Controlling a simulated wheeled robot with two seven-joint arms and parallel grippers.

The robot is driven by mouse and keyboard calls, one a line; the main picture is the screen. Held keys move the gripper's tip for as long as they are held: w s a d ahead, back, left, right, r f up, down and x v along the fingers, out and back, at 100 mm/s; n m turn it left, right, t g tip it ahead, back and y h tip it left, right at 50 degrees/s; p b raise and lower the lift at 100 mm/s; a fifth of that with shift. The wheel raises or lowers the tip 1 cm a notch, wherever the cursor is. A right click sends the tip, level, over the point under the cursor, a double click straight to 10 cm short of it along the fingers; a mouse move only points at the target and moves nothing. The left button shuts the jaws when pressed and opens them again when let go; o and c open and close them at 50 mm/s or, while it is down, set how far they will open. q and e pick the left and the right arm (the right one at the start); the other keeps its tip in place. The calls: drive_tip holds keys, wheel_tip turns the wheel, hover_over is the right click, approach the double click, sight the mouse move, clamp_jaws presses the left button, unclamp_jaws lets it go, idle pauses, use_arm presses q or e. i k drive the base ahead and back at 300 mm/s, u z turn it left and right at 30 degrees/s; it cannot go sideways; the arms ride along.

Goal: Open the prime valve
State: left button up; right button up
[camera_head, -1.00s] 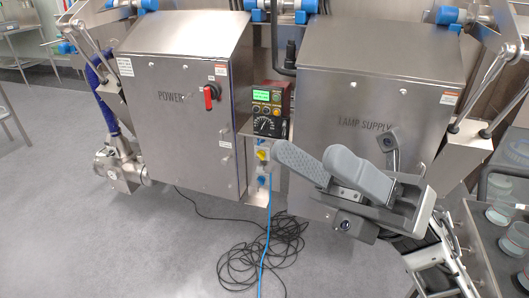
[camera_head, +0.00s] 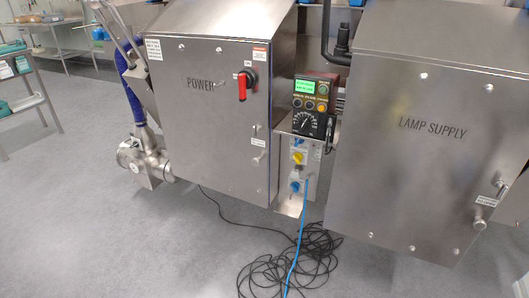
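No part is clearly marked as the prime valve, and I cannot tell which one it is. A steel pump-like fitting (camera_head: 145,163) with a blue hose (camera_head: 133,100) stands left of the POWER cabinet. A small panel between the cabinets carries a yellow knob (camera_head: 298,157) and a blue connector or knob (camera_head: 294,186). Above it is a control box (camera_head: 309,107) with a lit green display, coloured buttons and a black dial. A red handle (camera_head: 242,84) sits upright on the POWER cabinet. Neither of my grippers is in view.
The steel POWER cabinet (camera_head: 205,130) and LAMP SUPPLY cabinet (camera_head: 400,170) take up the middle and right. Black cable (camera_head: 262,275) and a blue cable (camera_head: 294,255) lie on the floor in front. Shelving (camera_head: 35,100) stands far left. The grey floor at left is clear.

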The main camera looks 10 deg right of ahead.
sight(298, 156)
drive_tip(key=z, duration=0.1)
drive_tip(key=i, duration=0.95)
drive_tip(key=z, duration=1.1)
drive_tip(key=i, duration=0.35)
drive_tip(key=z, duration=0.3)
